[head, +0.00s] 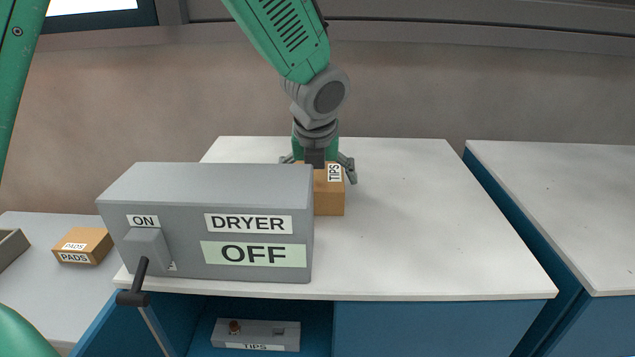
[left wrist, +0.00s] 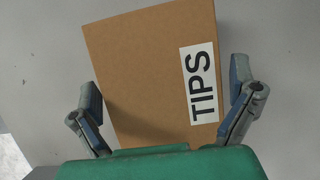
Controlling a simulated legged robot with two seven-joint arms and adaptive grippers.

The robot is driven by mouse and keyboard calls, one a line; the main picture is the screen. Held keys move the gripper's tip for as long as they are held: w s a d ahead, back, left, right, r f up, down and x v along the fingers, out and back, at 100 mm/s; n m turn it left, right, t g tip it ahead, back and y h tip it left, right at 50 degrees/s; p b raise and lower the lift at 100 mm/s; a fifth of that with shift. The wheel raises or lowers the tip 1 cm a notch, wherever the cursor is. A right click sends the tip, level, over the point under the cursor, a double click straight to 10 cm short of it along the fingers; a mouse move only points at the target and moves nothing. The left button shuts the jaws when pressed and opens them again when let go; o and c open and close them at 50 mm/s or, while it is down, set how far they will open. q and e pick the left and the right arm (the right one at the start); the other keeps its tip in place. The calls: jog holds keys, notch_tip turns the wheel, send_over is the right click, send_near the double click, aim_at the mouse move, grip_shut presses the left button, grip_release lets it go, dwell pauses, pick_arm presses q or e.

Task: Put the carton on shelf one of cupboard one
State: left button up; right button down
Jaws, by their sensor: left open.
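A brown carton labelled TIPS (head: 331,200) stands on the white worktop, partly hidden behind the grey dryer box. It fills the middle of the left wrist view (left wrist: 145,70). My left gripper (head: 318,170) comes down from above at the carton. Its fingers (left wrist: 168,105) are spread on either side of the carton, with a gap visible at the right finger. The blue cupboard (head: 430,325) is under the worktop. Its open bay (head: 200,318) holds a grey box labelled TIPS (head: 256,336). No cupboard or shelf number is readable. My right gripper is not in view.
A grey dryer box (head: 205,185), marked DRYER and OFF with a lever (head: 138,280), stands at the worktop's front left. A PADS carton (head: 83,245) and a grey tray (head: 10,247) are on the left surface. The worktop's right side (head: 440,230) is clear.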

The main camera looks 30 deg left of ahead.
pick_arm(q)
jog(key=shift+c, duration=0.5)
jog(key=c, duration=1.2)
jog(key=shift+r+b, duration=0.1)
jog(key=shift+b, duration=0.25)
notch_tip(320, 180, up, 9)
jog(key=shift+r+p, duration=0.2)
jog(key=shift+p, duration=0.55)
jog(key=shift+r, duration=0.45)
